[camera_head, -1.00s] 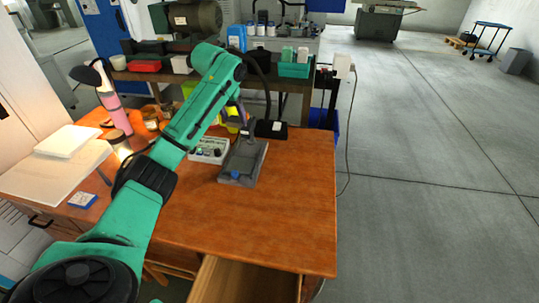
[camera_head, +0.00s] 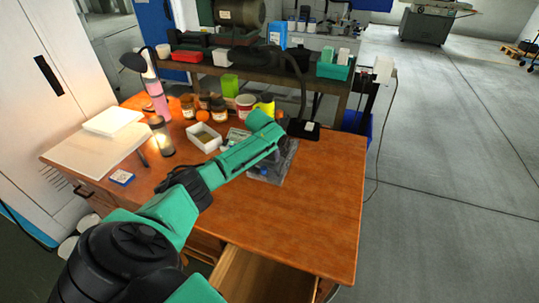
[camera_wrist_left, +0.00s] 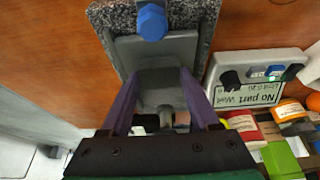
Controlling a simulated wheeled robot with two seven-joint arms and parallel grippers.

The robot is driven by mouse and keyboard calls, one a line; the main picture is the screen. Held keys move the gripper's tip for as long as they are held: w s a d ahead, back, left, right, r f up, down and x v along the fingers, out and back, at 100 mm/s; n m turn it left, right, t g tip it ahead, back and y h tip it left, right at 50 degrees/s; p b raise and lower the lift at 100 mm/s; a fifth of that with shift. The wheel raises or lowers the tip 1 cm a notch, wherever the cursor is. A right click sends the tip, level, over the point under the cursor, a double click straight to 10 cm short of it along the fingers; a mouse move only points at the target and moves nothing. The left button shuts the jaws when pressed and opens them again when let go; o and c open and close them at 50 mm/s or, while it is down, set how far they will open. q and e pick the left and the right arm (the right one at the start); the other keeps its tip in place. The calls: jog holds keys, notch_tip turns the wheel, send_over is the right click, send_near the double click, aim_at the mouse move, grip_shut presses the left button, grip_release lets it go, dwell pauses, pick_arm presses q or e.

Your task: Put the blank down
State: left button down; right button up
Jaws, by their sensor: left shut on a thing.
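The grey blank (camera_wrist_left: 158,82) is between the two purple fingers of my left gripper (camera_wrist_left: 160,72) in the left wrist view. The gripper is shut on it. Behind the blank is a grey fixture (camera_wrist_left: 190,46) on a speckled stone plate (camera_wrist_left: 205,22), with a blue knob (camera_wrist_left: 152,22) at one end. I cannot tell whether the blank touches the fixture. In the head view my green left arm covers much of the fixture and hides the blank; the stone plate (camera_head: 289,160) shows beside it. My right gripper is not in view.
A control box (camera_wrist_left: 257,78) with a "No part" label stands right beside the plate. Several jars, a white tray (camera_head: 203,138) and a lamp base (camera_head: 303,129) stand towards the back. An open drawer (camera_head: 262,276) juts out in front. The table's front right (camera_head: 320,215) is clear.

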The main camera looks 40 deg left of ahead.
pick_arm(q)
jog(key=shift+f, duration=0.1)
jog(key=shift+c, duration=0.6)
grip_release()
jog(key=v, duration=1.2)
jog(key=shift+d, duration=0.1)
